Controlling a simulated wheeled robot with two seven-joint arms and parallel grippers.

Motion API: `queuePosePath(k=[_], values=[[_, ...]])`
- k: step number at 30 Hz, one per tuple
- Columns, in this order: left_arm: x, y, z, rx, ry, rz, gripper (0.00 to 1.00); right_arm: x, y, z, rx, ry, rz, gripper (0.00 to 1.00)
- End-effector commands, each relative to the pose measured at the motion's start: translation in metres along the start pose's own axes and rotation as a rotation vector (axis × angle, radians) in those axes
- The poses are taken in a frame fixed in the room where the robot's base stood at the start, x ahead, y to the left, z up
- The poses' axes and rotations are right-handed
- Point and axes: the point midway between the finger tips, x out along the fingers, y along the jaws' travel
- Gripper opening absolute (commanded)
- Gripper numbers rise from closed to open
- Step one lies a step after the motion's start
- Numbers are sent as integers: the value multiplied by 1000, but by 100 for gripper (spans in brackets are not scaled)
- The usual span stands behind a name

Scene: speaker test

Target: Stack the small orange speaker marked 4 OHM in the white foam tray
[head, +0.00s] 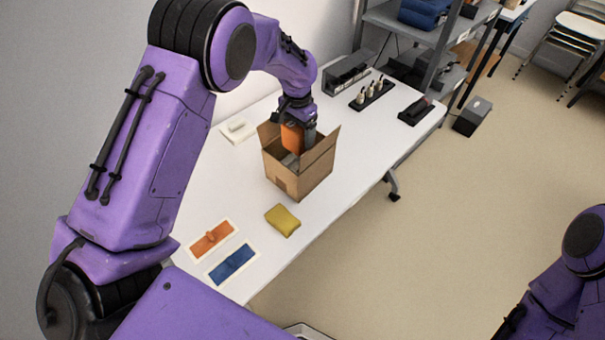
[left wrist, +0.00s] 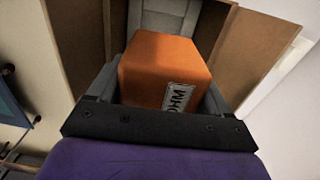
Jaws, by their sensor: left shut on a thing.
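My left gripper (head: 298,142) is shut on the orange speaker (head: 292,137), at the mouth of the open cardboard box (head: 291,181). In the left wrist view the speaker (left wrist: 163,66) is a blocky orange body between the grey fingers, and its label shows "OHM"; any number before it is hidden. A grey piece (left wrist: 166,20) shows inside the box beyond the speaker. A flat white piece (head: 238,131) with a raised part lies on the table behind the box; I cannot tell whether it is the foam tray. My right gripper is out of view.
The box's flaps stand up around my left gripper. In front are a yellow cushion-like item (head: 282,220), an orange-centred card (head: 211,239) and a blue-centred card (head: 232,263). Black holders (head: 372,93) stand at the table's far end. The table (head: 330,205) is clear right of the box.

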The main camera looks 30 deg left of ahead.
Motion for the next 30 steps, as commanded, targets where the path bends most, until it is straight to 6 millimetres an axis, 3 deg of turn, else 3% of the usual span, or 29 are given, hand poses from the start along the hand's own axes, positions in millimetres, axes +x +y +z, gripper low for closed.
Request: queuePosePath(k=[1,4,21,30], values=[[13,0,-1,0,2,-1,16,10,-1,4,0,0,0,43],[27,0,0,1,2,-1,16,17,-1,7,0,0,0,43],[120,0,0,0,1,-2,16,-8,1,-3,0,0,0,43],[127,0,-1,0,3,-2,16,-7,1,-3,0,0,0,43]])
